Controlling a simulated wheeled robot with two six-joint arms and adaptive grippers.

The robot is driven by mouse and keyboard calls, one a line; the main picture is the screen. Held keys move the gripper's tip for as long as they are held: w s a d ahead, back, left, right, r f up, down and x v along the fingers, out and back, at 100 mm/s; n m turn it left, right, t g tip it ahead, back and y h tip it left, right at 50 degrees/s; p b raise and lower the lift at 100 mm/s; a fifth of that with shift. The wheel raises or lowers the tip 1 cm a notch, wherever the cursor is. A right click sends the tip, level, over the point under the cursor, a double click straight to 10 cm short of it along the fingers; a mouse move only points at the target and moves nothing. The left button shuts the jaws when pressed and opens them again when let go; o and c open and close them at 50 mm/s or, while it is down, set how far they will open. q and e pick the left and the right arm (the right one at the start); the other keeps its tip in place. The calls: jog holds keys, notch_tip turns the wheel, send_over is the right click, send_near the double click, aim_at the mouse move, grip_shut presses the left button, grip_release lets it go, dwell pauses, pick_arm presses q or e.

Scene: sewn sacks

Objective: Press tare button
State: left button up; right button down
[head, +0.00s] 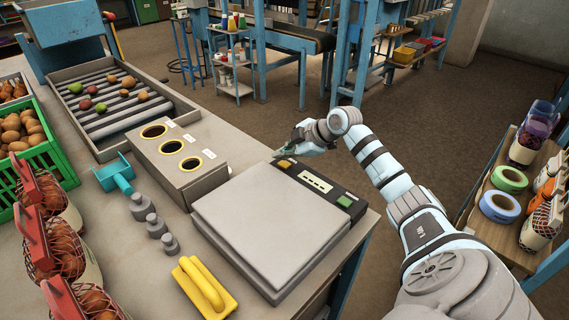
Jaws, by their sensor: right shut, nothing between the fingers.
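A scale with a flat grey platform (258,225) stands at the right corner of the workbench. Its dark panel (312,183) runs along the far right edge, with a small display (318,183), an amber button (286,164) at its upper left end and a green button (345,201) at its lower right end. Which button is tare I cannot read. My right gripper (281,153) is shut and empty. Its fingertips show just above and behind the amber button; whether they touch the panel I cannot tell. My left gripper is not in view.
A box with three round holes (180,155), grey weights (156,225), a teal scoop (115,174) and a yellow-handled tool (204,288) lie left of the scale. A green crate (62,158) holds potatoes. A side shelf (484,222) with tape rolls stands at right.

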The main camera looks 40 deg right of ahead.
aim_at(283, 165)
jog(key=shift+f, duration=0.45)
jog(key=shift+f+b, duration=0.3)
jog(key=shift+f, duration=0.2)
dwell(0.6)
jog(key=shift+r, duration=0.1)
jog(key=shift+r+p, duration=0.85)
jog(key=shift+p, duration=0.05)
notch_tip(283, 165, up, 5)
jog(key=p, duration=0.4)
jog(key=shift+r+p, duration=0.1)
jog(key=shift+p, duration=0.3)
